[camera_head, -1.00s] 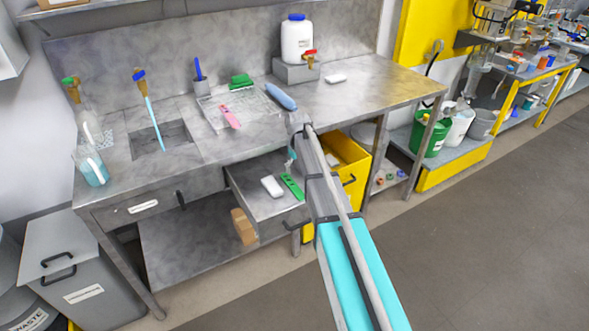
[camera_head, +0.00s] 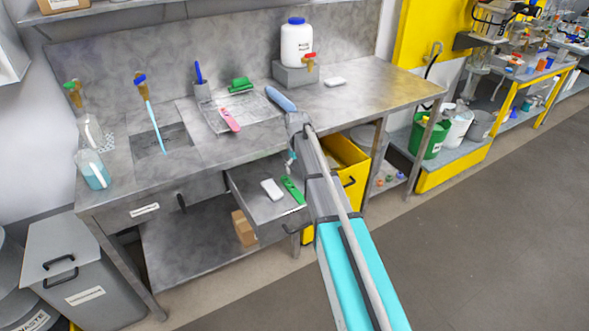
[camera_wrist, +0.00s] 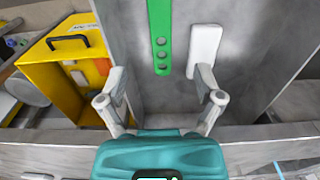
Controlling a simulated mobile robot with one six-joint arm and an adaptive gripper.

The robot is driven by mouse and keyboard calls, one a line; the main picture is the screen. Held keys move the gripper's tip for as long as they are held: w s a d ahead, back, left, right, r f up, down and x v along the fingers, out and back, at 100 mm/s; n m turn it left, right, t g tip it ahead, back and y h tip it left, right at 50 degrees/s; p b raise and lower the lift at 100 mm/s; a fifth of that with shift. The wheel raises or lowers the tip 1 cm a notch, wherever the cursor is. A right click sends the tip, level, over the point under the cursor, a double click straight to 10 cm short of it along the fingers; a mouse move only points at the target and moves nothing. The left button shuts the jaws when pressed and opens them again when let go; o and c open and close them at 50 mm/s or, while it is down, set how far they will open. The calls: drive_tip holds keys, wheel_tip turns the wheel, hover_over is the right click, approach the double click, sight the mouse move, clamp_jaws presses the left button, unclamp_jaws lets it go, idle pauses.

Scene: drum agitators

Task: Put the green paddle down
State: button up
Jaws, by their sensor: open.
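The green paddle (camera_head: 292,190) lies flat in the open drawer (camera_head: 250,200) under the bench, beside a white block (camera_head: 271,190). In the wrist view the paddle (camera_wrist: 160,38) is a green strip with a row of holes at its near end. My gripper (camera_wrist: 161,82) is open and empty. The paddle's holed end lies ahead of the gap between the fingers. The white block (camera_wrist: 204,48) shows by the right fingertip; I cannot tell if they touch. In the head view my arm hides most of the gripper.
A pink paddle (camera_head: 229,120) lies on the drying rack (camera_head: 258,107) on the bench. A white jug (camera_head: 296,45) stands at the back.

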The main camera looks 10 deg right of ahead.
drive_tip(key=s+a+m, duration=0.1)
drive_tip(key=s+m, duration=0.2)
drive_tip(key=s, duration=2.4)
drive_tip(key=shift+s+a+m, duration=0.25)
drive_tip(key=shift+a+m, duration=0.05)
